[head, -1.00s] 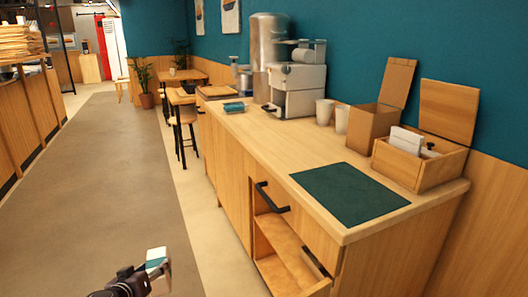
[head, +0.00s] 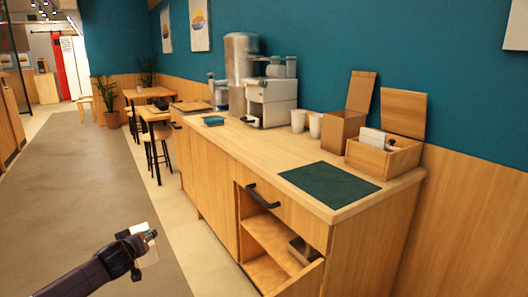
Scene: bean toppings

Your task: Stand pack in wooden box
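The light wooden box (head: 368,160) stands on the far right of the counter against the wall. Its lid (head: 403,112) is up, and white cards or packs (head: 372,141) stand inside it, with a small dark item beside them. My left gripper (head: 148,238) is at the lower left, above the floor and well away from the counter. It appears shut on a small white pack (head: 149,257), which the fingers partly cover. My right gripper is out of view.
A tall brown box (head: 343,131) with a raised flap stands left of the wooden box, beside white cups (head: 298,120). A dark green mat (head: 329,185) lies in front. The coffee machine (head: 270,102) and a teal item (head: 213,121) are farther back. The cabinet front is partly open.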

